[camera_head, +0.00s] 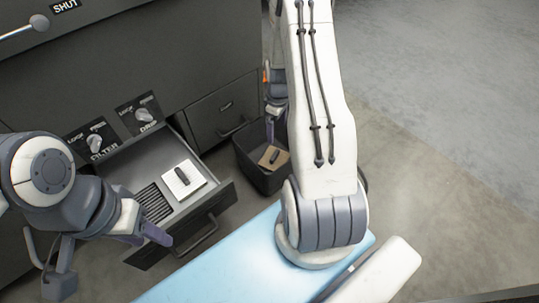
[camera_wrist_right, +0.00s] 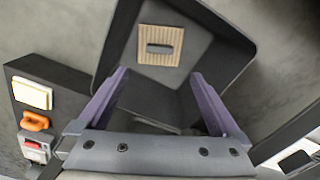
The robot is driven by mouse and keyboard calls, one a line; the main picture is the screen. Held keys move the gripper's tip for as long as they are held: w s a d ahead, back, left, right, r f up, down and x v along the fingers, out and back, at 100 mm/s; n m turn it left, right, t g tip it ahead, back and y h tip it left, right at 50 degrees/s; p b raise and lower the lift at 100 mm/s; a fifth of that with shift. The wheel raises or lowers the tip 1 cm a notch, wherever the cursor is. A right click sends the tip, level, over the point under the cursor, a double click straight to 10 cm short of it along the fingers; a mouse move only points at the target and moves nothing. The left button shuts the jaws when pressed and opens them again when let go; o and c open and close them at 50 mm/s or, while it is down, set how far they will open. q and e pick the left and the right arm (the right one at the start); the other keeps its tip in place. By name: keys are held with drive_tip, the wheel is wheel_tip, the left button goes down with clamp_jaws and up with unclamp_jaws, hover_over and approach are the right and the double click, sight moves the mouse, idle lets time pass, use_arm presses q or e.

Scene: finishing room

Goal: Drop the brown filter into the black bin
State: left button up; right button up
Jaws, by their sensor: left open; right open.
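The brown filter (camera_head: 272,157) lies inside the black bin (camera_head: 262,181), beside the open drawer. In the right wrist view the filter (camera_wrist_right: 160,45) is a pleated square with a dark handle, lying in the bin (camera_wrist_right: 228,62). My right gripper (camera_wrist_right: 159,78) is open, its purple fingers apart and empty over the bin. In the head view my right arm partly hides this gripper (camera_head: 271,128). My left gripper (camera_head: 141,237) is open and empty at the drawer's front left.
The open drawer (camera_head: 222,198) holds a white filter (camera_head: 184,180) with a dark handle. Cabinet knobs (camera_head: 95,142) are above it. A light blue surface (camera_head: 215,265) is in front. In the right wrist view an orange item (camera_wrist_right: 35,121) sits at left.

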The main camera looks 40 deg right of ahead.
wheel_tip(320, 180, up, 10)
drive_tip(key=p, duration=0.6)
drive_tip(key=shift+r, duration=0.2)
drive_tip(key=shift+r, duration=0.1)
drive_tip(key=s+a+r+n+p, duration=0.1)
drive_tip(key=a+r+p, duration=0.2)
drive_tip(key=a+r, duration=0.75)
drive_tip(key=s+a+r+p, duration=0.25)
drive_tip(key=a+r, duration=0.55)
drive_tip(key=a, duration=0.5)
drive_tip(key=s+a+r+p, duration=0.2)
drive_tip(key=s+a+r, duration=0.2)
drive_tip(key=s, duration=0.2)
drive_tip(key=s+a+r+n+y+p, duration=0.1)
drive_tip(key=s+a+r+p, duration=0.15)
drive_tip(key=s, duration=0.35)
drive_tip(key=s+a+r+p, duration=0.1)
drive_tip(key=s+a+r, duration=0.3)
drive_tip(key=s+r, duration=0.15)
wheel_tip(320, 180, up, 36)
drive_tip(key=p, duration=3.7)
drive_tip(key=shift+r, duration=0.25)
